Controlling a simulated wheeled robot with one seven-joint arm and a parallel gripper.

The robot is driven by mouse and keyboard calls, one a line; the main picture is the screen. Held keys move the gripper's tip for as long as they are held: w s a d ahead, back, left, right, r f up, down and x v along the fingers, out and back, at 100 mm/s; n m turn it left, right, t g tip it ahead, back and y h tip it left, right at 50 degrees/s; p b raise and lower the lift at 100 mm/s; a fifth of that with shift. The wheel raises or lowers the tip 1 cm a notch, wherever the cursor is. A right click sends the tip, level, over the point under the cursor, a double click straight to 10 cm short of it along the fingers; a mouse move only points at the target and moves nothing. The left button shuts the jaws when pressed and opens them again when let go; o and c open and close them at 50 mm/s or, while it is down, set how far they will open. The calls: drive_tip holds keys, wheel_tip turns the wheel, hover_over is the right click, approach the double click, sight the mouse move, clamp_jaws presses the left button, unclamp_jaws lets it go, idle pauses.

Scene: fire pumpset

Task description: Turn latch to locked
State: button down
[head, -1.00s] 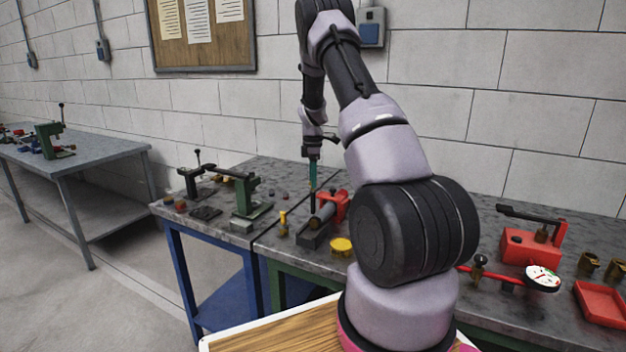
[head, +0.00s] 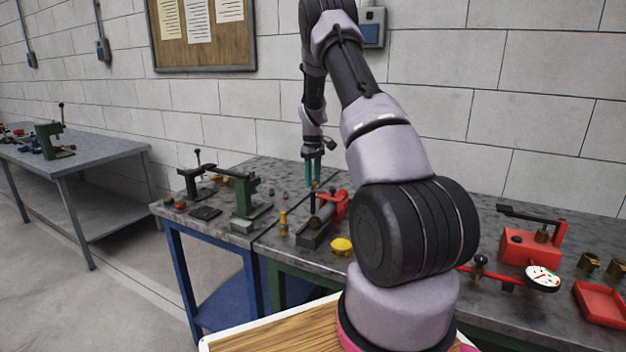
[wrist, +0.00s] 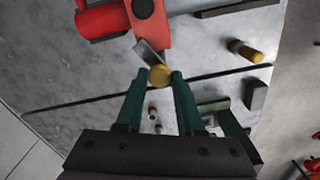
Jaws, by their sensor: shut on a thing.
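The latch shows in the wrist view as a short grey lever (wrist: 149,52) with a round yellow knob (wrist: 160,76), beside a red clamp-like body (wrist: 150,22). My gripper (wrist: 159,77) has its two green fingertips on either side of the knob and is shut on it. In the head view my gripper (head: 313,183) points down above the bench, close behind the red body (head: 335,203). The small knob (head: 313,187) is hard to make out there. The fingers and knob hide where the lever ends.
The red body stands beside a grey cylinder (head: 322,217) on the grey bench. A yellow-topped post (head: 283,222), a yellow cap (head: 341,245) and a green stand (head: 245,195) are nearby. A red press (head: 530,245), gauge (head: 543,278) and tray (head: 602,302) lie right.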

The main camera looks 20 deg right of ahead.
sight(313, 182)
drive_tip(key=m, duration=0.5)
idle(0.6)
drive_tip(key=c, duration=0.5)
unclamp_jaws()
wheel_tip(313, 182, up, 11)
drive_tip(key=shift+f, duration=0.1)
idle(0.3)
